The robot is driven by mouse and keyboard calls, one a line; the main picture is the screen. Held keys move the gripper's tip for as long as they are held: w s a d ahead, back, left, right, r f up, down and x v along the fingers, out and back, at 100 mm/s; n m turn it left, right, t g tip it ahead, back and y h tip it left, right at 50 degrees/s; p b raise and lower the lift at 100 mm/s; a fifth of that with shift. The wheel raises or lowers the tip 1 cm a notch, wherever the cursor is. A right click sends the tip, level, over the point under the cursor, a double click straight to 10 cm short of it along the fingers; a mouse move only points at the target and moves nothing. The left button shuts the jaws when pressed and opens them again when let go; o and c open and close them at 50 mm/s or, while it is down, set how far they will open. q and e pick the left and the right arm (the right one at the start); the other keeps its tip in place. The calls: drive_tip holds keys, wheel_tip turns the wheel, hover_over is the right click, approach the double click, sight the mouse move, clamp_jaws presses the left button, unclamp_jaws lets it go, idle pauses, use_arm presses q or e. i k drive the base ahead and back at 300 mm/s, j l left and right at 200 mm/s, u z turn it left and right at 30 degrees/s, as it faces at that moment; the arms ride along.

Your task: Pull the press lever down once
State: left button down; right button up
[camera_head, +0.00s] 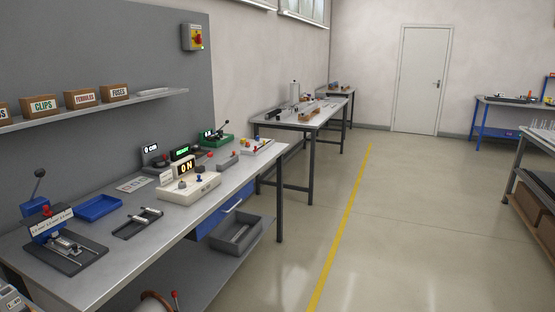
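The press (49,228) stands at the near left end of the grey workbench (104,284). It has a blue body with a white label, a small red part on top and a dark grey base. Its press lever (38,185) is a dark rod with a ball knob, pointing up and leaning slightly right from the blue block behind the label. Neither of my grippers shows in the head view, so their place and state cannot be seen.
A blue tray (98,207) and a dark fixture (138,223) lie right of the press. A white box with an "ON" display (188,189) stands farther along. A shelf (95,108) with labelled boxes hangs above. The floor right of the bench is clear.

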sight(40, 173)
drive_tip(key=j+u, duration=0.2)
drive_tip(key=j, duration=0.35)
drive_tip(key=j+u, duration=0.15)
drive_tip(key=j, duration=0.35)
drive_tip(key=i+j+u, duration=0.2)
drive_tip(key=j, duration=0.3)
drive_tip(key=j+u, duration=0.2)
drive_tip(key=j, duration=0.3)
drive_tip(key=i, duration=0.05)
